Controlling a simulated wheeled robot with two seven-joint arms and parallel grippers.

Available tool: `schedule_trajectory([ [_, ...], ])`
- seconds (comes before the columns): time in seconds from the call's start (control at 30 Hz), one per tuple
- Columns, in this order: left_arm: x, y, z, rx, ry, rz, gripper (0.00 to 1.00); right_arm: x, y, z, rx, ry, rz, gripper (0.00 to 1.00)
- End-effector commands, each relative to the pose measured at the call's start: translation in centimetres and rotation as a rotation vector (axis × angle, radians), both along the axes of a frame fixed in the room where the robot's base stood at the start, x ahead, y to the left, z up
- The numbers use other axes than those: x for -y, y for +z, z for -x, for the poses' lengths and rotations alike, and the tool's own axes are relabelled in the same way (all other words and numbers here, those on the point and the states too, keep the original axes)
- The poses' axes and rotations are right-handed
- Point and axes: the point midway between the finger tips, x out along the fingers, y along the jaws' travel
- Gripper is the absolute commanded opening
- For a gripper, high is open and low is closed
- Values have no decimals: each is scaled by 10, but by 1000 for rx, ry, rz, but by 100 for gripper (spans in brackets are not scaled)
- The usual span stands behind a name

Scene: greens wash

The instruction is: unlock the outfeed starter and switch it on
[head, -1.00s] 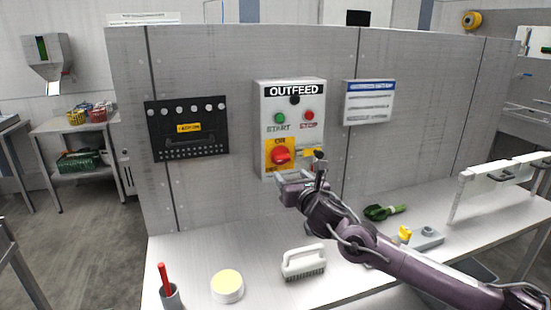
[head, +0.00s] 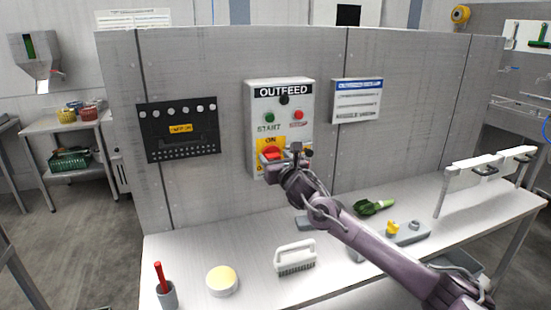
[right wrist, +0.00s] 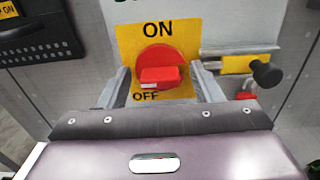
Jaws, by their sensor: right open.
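The outfeed starter (head: 279,118) is a light grey box on the panel wall, with a green START button (head: 269,118) and a red button (head: 298,115). Its red rotary switch (right wrist: 158,75) sits on a yellow ON/OFF plate (right wrist: 126,45); its grip bar lies level. My right gripper (head: 272,170) is open in front of the switch. In the right wrist view its two fingers stand either side of the red switch; contact cannot be told. Right of the plate are a yellow tag (right wrist: 245,65) and a small red piece, perhaps a padlock (right wrist: 246,96), partly hidden. My left gripper is out of view.
A black round knob (right wrist: 266,73) sticks out right of the switch. A black panel (head: 178,130) hangs left.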

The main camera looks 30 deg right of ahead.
Motion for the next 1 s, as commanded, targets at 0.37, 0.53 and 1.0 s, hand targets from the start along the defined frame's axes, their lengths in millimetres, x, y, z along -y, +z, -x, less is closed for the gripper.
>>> schedule_trajectory([
  [0.37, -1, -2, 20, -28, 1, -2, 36, 0, 0, 0, 0, 0, 0, 20],
  [0.53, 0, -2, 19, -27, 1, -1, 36, 0, 0, 0, 1, 0, -4, 14],
  [1.0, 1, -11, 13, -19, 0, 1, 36, 1, -2, 1, 51, -1, -212, 14],
])
